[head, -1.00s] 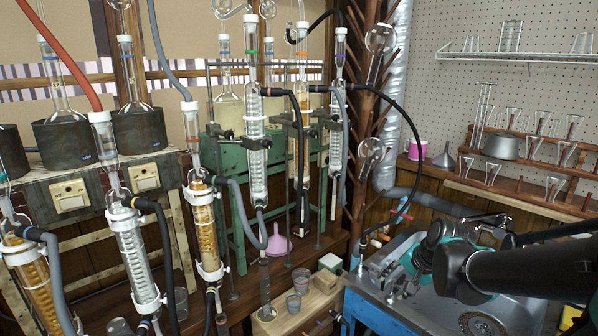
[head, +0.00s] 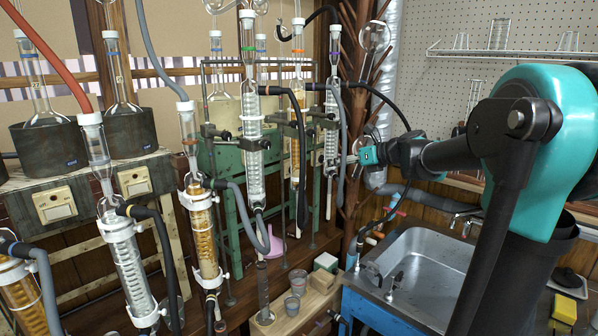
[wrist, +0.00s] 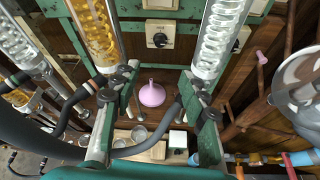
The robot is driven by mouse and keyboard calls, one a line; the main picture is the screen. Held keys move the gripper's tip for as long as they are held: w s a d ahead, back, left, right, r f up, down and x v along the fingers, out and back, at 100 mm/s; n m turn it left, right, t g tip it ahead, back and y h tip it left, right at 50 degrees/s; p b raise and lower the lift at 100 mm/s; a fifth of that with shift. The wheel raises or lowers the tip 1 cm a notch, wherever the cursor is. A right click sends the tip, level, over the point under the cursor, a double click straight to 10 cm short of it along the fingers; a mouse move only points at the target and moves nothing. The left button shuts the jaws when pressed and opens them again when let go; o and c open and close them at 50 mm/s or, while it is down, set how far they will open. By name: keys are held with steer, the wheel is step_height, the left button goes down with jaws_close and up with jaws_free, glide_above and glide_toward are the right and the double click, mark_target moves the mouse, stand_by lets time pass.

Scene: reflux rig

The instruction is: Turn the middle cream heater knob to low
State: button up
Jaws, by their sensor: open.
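In the wrist view, a cream heater plate with a round black knob (wrist: 159,40) sits on a green frame near the top centre, between two glass condensers. A second cream plate with a dark knob (wrist: 240,40) shows to its right, partly behind a condenser. My gripper (wrist: 155,115) is open and empty, with its fingers wide apart below the central knob in the picture and not touching it. In the head view, my gripper (head: 352,158) is beside the condensers on the green frame (head: 230,172). The knobs on that frame are hidden there by glassware and clamps.
Glass condensers (head: 250,120) with clamps and black hoses stand close to my gripper. Two cream panels (head: 55,201) are on the left-hand heater bench. A pink funnel (wrist: 152,94) and small cups stand below. A metal sink (head: 425,270) is at right.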

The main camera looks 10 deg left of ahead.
steer(key=x, duration=1.6)
steer(key=shift+s, duration=0.1)
jaws_close()
